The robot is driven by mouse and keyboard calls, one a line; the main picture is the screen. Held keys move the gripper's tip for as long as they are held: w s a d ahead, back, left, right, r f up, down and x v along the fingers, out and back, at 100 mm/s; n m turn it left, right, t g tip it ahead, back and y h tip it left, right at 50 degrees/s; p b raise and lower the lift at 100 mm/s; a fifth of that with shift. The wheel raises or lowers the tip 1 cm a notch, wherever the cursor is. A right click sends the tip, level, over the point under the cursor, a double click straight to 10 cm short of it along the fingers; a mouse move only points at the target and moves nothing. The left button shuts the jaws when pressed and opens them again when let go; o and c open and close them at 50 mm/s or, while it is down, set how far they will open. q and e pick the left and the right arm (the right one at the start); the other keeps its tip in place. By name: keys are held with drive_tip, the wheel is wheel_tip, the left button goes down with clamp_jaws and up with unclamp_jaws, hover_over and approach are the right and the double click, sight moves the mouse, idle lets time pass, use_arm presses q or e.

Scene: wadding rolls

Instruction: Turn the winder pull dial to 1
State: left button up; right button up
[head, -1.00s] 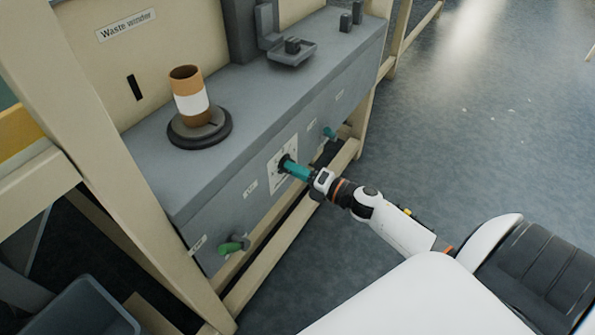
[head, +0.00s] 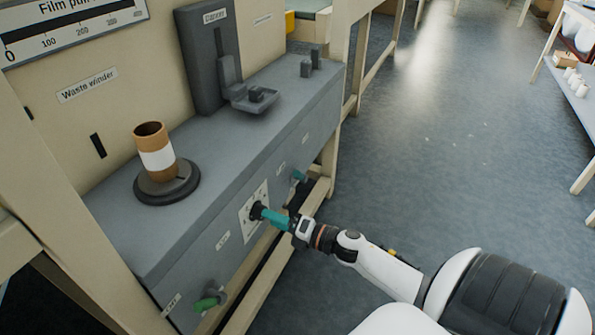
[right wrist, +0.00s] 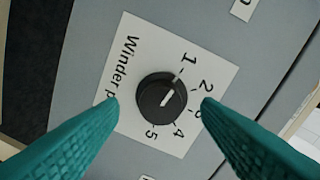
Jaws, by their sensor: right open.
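The winder pull dial (right wrist: 160,101) is a round black knob on a white label plate (right wrist: 126,43) marked 1 to 5. My right gripper (right wrist: 160,101) is open, with one teal finger on each side of the dial; gaps show between fingertips and knob in that view. In the head view the right gripper (head: 266,214) reaches the dial (head: 256,210) on the grey winder's front face and partly covers the plate. My left gripper is not in view.
A green knob (head: 206,304) sits lower left on the same front face, and a teal one (head: 299,176) farther right. A cardboard core (head: 155,150) stands on a dark round base atop the winder (head: 222,125). A beige rail (head: 262,287) runs below. Open floor lies right.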

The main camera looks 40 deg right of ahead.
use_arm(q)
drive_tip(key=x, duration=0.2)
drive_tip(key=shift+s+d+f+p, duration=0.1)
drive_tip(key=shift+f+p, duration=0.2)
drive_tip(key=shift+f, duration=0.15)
use_arm(e)
drive_tip(key=v, duration=0.9)
drive_tip(key=shift+s, duration=0.4)
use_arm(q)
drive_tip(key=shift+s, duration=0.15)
use_arm(e)
drive_tip(key=shift+d, duration=0.1)
